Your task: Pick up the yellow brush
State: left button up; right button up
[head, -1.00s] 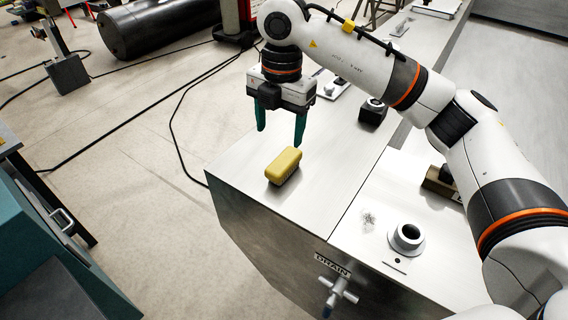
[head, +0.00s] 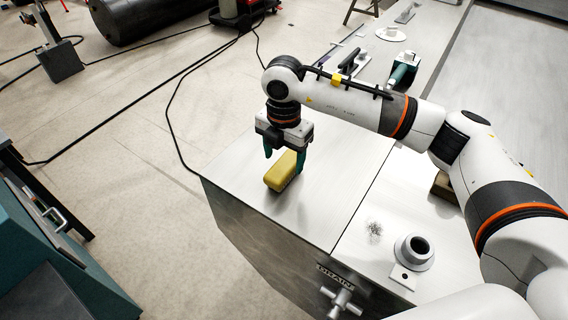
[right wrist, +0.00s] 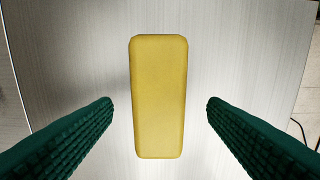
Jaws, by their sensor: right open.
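In the right wrist view the brush (right wrist: 159,97) is a plain yellow block with rounded corners, lying lengthwise between the two fingers. My right gripper (head: 286,160) is open and points down over the brush, one green finger on each side. In the right wrist view the fingers of the right gripper (right wrist: 160,112) stand clear of the brush with a gap on both sides. My left gripper is not in view.
A round drain fitting (head: 414,252) stands on the top to the right, beside a small patch of shavings (head: 375,231). A drain valve (head: 341,299) sticks out of the front wall. Bare metal surrounds the brush.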

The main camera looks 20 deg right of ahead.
aim_at(284, 164)
notch_tip(284, 164, down, 2)
jog(key=shift+s+f+p, duration=0.1)
jog(key=shift+p, duration=0.3)
jog(key=shift+f, duration=0.4)
jog(key=shift+c, duration=0.6)
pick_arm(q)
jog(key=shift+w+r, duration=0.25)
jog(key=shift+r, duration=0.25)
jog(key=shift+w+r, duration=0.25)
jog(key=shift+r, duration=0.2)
pick_arm(e)
jog(key=c, duration=1)
jog(key=shift+o, duration=0.2)
